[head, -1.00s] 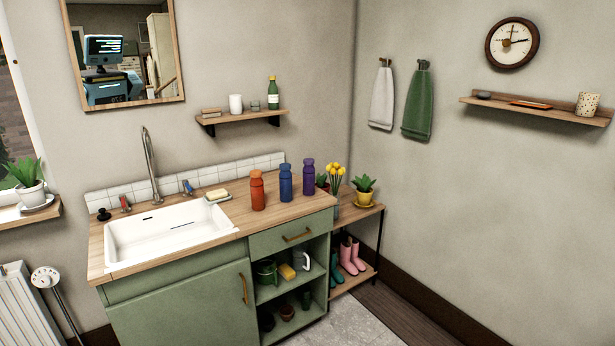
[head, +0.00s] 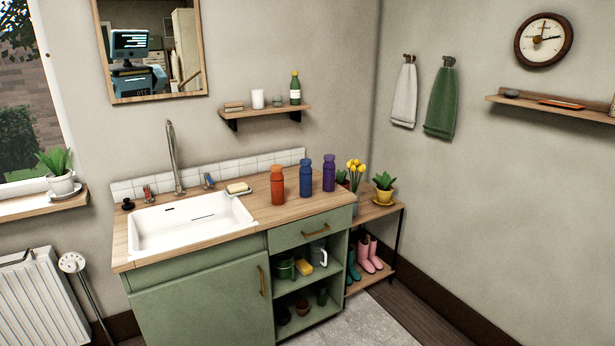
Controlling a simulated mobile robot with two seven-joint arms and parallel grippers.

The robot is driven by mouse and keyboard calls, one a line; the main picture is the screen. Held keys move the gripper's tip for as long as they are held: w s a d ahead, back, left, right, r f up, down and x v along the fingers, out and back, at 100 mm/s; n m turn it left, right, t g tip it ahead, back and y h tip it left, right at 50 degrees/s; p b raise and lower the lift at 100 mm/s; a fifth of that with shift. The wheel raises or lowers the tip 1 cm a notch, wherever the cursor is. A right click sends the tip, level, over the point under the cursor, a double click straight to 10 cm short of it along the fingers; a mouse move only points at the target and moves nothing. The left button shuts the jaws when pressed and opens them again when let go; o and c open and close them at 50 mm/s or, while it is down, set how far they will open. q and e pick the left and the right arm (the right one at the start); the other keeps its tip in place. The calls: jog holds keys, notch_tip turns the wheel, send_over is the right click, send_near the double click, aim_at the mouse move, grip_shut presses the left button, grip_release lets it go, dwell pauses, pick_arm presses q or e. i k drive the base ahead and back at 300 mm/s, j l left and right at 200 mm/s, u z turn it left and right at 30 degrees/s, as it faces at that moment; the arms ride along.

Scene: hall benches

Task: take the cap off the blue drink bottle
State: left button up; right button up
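The blue drink bottle (head: 306,179) stands upright on the wooden counter (head: 262,211), right of the sink. Its blue cap (head: 306,162) is on top. An orange-red bottle (head: 277,187) stands to its left and a purple bottle (head: 329,174) to its right, both upright and capped. The three stand close together in a slanting row with small gaps. Neither of my grippers is in view.
A white sink (head: 190,222) with a tall faucet (head: 173,158) fills the counter's left part. A sponge on a dish (head: 237,188) lies near the sink's back right corner. A lower side shelf (head: 372,211) holds potted plants and yellow flowers. The counter in front of the bottles is clear.

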aim_at(305, 172)
jog(key=i+l+u, duration=0.2)
jog(key=i+l, duration=0.15)
jog(key=i+l+u, duration=0.15)
jog(key=i+l, duration=0.25)
jog(key=i+l+u, duration=0.2)
jog(key=i+l, duration=0.25)
jog(key=i+l+u, duration=0.15)
jog(key=i+l, duration=0.25)
jog(key=i+l+u, duration=0.2)
jog(key=l, duration=0.4)
jog(key=i, duration=0.1)
